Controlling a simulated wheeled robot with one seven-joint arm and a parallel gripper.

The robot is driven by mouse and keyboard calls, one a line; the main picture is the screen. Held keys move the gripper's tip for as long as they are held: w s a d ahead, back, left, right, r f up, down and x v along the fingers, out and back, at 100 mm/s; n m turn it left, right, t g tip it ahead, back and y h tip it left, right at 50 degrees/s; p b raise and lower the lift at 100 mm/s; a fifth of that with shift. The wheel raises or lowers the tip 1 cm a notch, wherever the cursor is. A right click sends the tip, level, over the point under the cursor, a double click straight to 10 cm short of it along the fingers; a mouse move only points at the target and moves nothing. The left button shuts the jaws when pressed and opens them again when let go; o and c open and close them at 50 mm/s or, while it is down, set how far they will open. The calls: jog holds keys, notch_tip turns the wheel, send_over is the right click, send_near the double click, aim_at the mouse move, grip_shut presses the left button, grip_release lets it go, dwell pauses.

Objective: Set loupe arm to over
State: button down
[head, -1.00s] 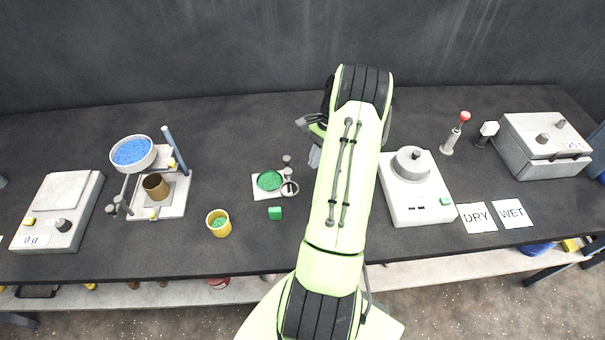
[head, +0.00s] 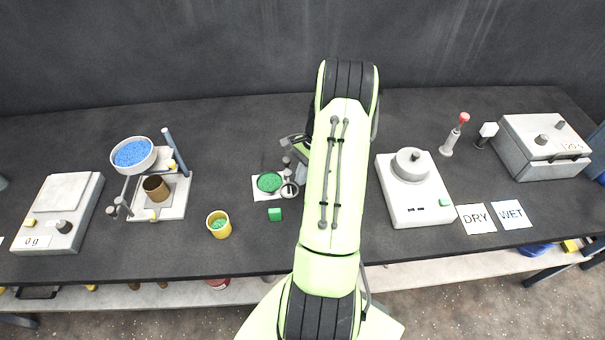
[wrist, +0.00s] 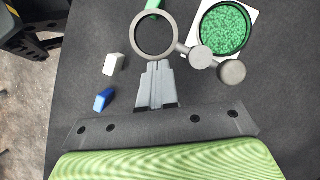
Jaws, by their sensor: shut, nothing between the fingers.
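The dish (head: 269,182) sits on a white plate. My gripper (wrist: 157,66) is shut and empty, its fingertips at the near edge of the ring in the wrist view. I cannot tell if they touch it. In the head view my arm hides most of the gripper.
A green block (head: 275,214) lies near the dish, with a yellow cup (head: 219,224) to its left. The wrist view shows a white block (wrist: 113,64) and a blue block (wrist: 103,100) left of the fingers. A white device (head: 415,195) stands right of my arm.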

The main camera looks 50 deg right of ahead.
aim_at(283, 187)
jog(key=shift+a+m+t+p, duration=0.3)
jog(key=shift+a+m+t, duration=0.15)
jog(key=shift+m, duration=0.65)
jog(key=shift+w+a+m+t+h+p, duration=0.15)
jog(key=shift+a+m+t+h, duration=0.15)
jog(key=shift+m, duration=0.5)
jog(key=shift+s+a+m+t+h+p, duration=0.15)
jog(key=shift+a+m, duration=0.25)
jog(key=shift+m, duration=0.4)
jog(key=shift+w+a+m+t+h, duration=0.2)
jog(key=shift+w+a+m+h, duration=0.1)
jog(key=shift+m, duration=0.5)
jog(key=shift+w+a+m+t+h, duration=0.2)
jog(key=shift+a+m, duration=0.1)
jog(key=shift+m, duration=0.5)
jog(key=shift+w+a+m+t+h, duration=0.15)
jog(key=shift+w+a+m+h, duration=0.1)
jog(key=shift+m, duration=0.4)
jog(key=shift+w+a+m+t+h, duration=0.1)
jog(key=shift+a+m+t, duration=0.1)
jog(key=shift+m, duration=0.45)
jog(key=shift+w+a, duration=0.1)
jog(key=shift+w, duration=0.05)
jog(key=shift+w+a, duration=0.25)
jog(key=shift+w, duration=0.25)
jog(key=shift+w+a, duration=0.2)
jog(key=shift+w, duration=0.3)
